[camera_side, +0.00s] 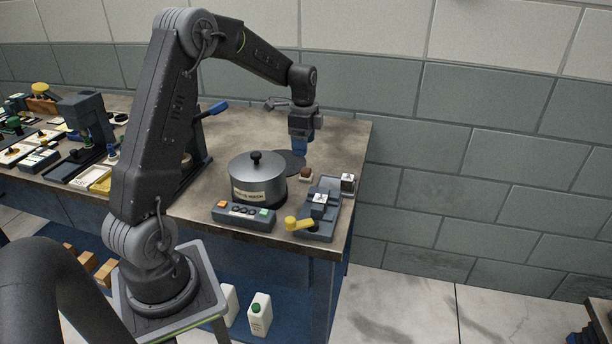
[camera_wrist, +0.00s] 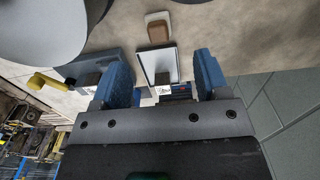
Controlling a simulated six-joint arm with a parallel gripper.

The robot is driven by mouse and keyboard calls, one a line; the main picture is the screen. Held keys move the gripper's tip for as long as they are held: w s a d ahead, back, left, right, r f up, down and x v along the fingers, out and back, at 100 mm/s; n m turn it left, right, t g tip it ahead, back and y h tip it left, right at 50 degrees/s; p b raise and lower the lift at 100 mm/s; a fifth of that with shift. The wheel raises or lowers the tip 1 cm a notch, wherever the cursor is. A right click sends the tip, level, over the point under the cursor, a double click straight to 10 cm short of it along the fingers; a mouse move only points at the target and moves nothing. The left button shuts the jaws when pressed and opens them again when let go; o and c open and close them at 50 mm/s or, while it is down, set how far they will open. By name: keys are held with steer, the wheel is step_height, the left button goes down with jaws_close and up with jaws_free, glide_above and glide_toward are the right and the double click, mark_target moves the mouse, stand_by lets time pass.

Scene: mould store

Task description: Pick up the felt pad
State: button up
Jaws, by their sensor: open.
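A small brown pad on a pale base (camera_side: 305,174), which looks like the felt pad, lies on the bench right of the pot. In the wrist view the brown pad (camera_wrist: 159,31) shows whole at the top, beyond the fingertips. My gripper (camera_side: 300,149) points down above the bench, behind the brown pad in the side view. In the wrist view my gripper (camera_wrist: 164,76) has its two blue fingers wide apart, not touching the pad. The fingers look empty.
A lidded metal pot (camera_side: 258,182) stands left of the pad, in front of a dark disc (camera_side: 291,161). A button box (camera_side: 244,216), a grey fixture with a yellow handle (camera_side: 299,223) and a white-topped block (camera_side: 348,182) stand near the bench's front right edge.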

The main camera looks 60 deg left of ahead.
mark_target(306, 169)
step_height(306, 169, down, 4)
steer(key=shift+r, duration=0.25)
steer(key=shift+w+d+f, duration=0.1)
steer(key=shift+d+f, duration=0.1)
steer(key=shift+f, duration=1.2)
steer(key=shift+d+f, duration=0.2)
steer(key=shift+f, duration=1.15)
steer(key=c, duration=1)
